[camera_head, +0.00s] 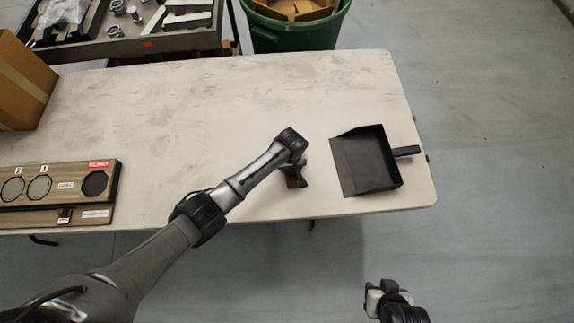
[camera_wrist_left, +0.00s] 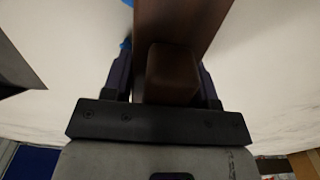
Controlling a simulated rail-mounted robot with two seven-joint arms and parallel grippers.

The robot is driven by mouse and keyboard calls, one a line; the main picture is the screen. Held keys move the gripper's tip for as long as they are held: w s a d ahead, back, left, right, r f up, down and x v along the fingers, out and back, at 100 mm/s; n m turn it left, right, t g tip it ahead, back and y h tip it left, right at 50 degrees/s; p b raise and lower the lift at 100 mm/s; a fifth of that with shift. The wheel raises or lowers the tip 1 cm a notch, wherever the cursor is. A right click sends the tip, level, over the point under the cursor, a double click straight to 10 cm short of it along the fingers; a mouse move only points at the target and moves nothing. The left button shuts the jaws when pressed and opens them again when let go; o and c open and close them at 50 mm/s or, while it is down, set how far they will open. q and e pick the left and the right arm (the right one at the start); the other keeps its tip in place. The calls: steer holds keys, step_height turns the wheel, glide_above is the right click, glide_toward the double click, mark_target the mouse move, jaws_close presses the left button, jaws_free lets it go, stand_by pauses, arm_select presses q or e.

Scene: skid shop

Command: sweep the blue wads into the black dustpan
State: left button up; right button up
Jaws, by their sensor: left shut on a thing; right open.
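The black dustpan (camera_head: 372,162) lies on the right part of the table, its open edge to the left and its handle to the right. Its dark edge shows at left in the left wrist view (camera_wrist_left: 14,72). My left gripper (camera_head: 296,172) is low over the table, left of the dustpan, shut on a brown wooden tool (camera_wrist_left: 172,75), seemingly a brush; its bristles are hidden. A bit of blue wad (camera_wrist_left: 126,46) shows beside the tool in the left wrist view; no wad shows in the head view. My right gripper (camera_head: 374,296) is open and empty, off the table's front edge.
The pale table (camera_head: 200,110) is mostly clear in the middle. A wooden board with round recesses (camera_head: 66,186) lies at its left end, and a cardboard box (camera_head: 22,85) stands behind that. A green bin (camera_head: 296,32) stands behind the table.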

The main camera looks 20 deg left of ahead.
mark_target(322, 165)
arm_select(q)
steer(key=shift+w+d+b, duration=0.35)
steer(key=shift+w+d, duration=0.05)
steer(key=shift+d, duration=0.4)
steer(key=shift+w+d+b, duration=0.35)
steer(key=shift+d, duration=0.45)
steer(key=shift+d, duration=0.1)
steer(key=shift+w+d+f+b, duration=0.1)
steer(key=shift+w+d+b, duration=0.3)
steer(key=shift+d+b, duration=0.3)
steer(key=shift+w+d+b, duration=0.35)
steer(key=shift+d+b, duration=0.15)
steer(key=shift+d, duration=0.25)
steer(key=shift+w+d+b, duration=0.25)
steer(key=shift+d+b, duration=0.1)
steer(key=shift+d, duration=0.2)
steer(key=shift+w+d+b, duration=0.15)
steer(key=shift+d+b, duration=0.1)
steer(key=shift+b, duration=0.1)
steer(key=d+b, duration=0.1)
steer(key=w+d+b, duration=0.1)
steer(key=shift+w+d+b, duration=0.1)
steer(key=shift+d+b, duration=0.15)
steer(key=shift+b, duration=0.05)
steer(key=shift+w+d+b, duration=0.25)
steer(key=shift+d+b, duration=0.25)
steer(key=shift+d, duration=0.05)
steer(key=shift+d, duration=0.1)
